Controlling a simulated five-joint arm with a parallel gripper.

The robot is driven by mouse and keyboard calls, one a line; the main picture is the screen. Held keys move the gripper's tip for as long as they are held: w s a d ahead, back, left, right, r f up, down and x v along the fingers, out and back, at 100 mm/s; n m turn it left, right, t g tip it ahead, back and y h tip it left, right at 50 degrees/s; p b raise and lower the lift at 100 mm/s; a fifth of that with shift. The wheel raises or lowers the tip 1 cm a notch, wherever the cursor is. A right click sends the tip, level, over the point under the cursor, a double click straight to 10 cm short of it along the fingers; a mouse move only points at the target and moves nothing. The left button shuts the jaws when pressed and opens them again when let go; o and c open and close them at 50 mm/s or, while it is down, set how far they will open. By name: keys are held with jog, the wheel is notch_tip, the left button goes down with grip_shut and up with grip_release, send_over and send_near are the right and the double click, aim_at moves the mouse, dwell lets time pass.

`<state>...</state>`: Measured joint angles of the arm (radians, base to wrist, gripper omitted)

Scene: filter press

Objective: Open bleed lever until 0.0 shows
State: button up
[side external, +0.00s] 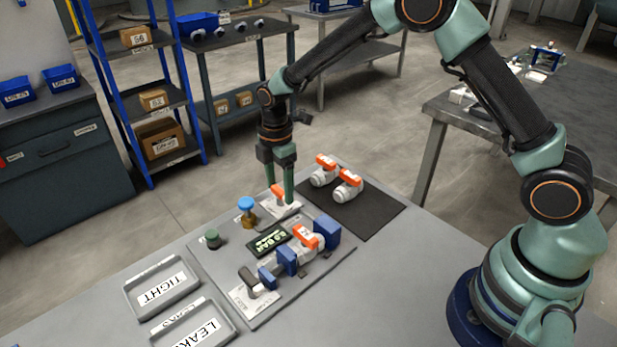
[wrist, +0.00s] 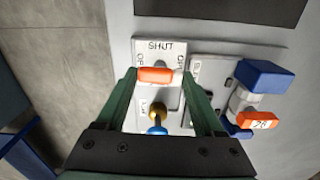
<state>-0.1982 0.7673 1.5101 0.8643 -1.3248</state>
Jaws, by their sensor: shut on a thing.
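The orange bleed lever (wrist: 158,75) sits on a white plate (wrist: 160,49) marked SHUT at the top, with OPEN lettering at the sides. My gripper (wrist: 158,77) is shut on this lever, one finger at each end of the orange bar. In the side view my gripper (side external: 279,190) reaches straight down over the orange lever (side external: 276,191), which the fingers partly hide. The dark display (side external: 269,241) shows bright green figures followed by BAR, tilted in the picture; I cannot read the number surely.
Blue clamp blocks (side external: 327,231) hold a white valve with an orange handle (side external: 306,237). Two more valves lie on a black mat (side external: 366,211). A TIGHT tray (side external: 162,287) and a LEAKS tray are at the front left.

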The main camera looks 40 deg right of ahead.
aim_at(280, 191)
jog(key=shift+n, duration=0.4)
jog(key=o, duration=1.4)
notch_tip(280, 191, up, 12)
jog(key=shift+r, duration=0.1)
